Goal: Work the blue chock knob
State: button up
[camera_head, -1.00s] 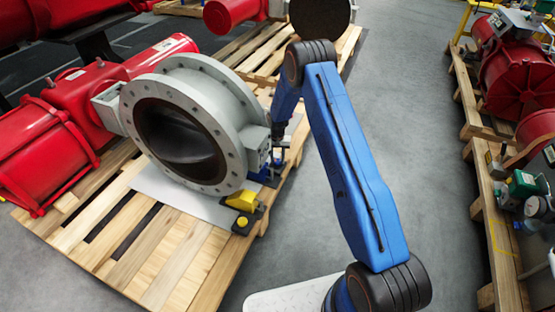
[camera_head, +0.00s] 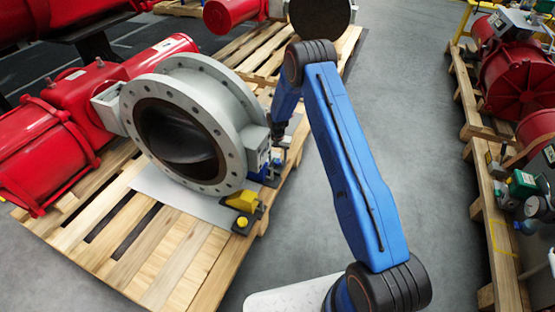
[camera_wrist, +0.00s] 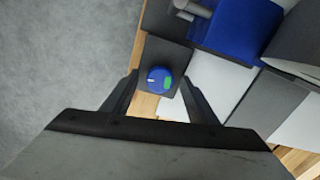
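The blue chock knob (camera_wrist: 159,79) is a small round blue cap with a white mark and a green patch, on a dark plate. In the wrist view it shows between the fingers of my gripper (camera_wrist: 158,98), which are spread and not touching it. The blue chock (camera_wrist: 238,28) lies beyond it to the upper right. In the head view my gripper (camera_head: 279,136) is above the small blue knob (camera_head: 277,162), at the right side of the valve. The fingertips are too small there to make out.
The large grey valve (camera_head: 215,85) stands on a wooden pallet (camera_head: 165,270) with a red actuator (camera_head: 90,90) at left. A yellow chock (camera_head: 241,201) with a yellow knob (camera_head: 242,222) sits in front. Grey floor is clear to the right, before another pallet (camera_head: 505,240).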

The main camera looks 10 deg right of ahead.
notch_tip(320, 180, up, 17)
jog(key=shift+r, duration=0.2)
dwell(0.6)
dwell(0.3)
notch_tip(320, 180, up, 18)
jog(key=n+t, duration=0.1)
send_over(278, 161)
jog(key=s+d, duration=0.2)
jog(key=s, duration=0.6)
jog(key=s+d+r+n+t, duration=0.1)
jog(key=s+d+r, duration=0.1)
jog(key=s+r, duration=1.15)
jog(key=s+d+r+n+t, duration=0.1)
jog(key=s+r, duration=0.2)
jog(key=s, duration=0.6)
jog(key=s+r+n+t, duration=0.1)
jog(key=s+r, duration=0.3)
jog(key=s, duration=0.6)
jog(key=s+d+f+n, duration=0.1)
jog(key=s+f, duration=0.1)
jog(key=s, duration=1.3)
jog(key=shift+s+d+t, duration=0.15)
jog(key=shift+s+t, duration=0.25)
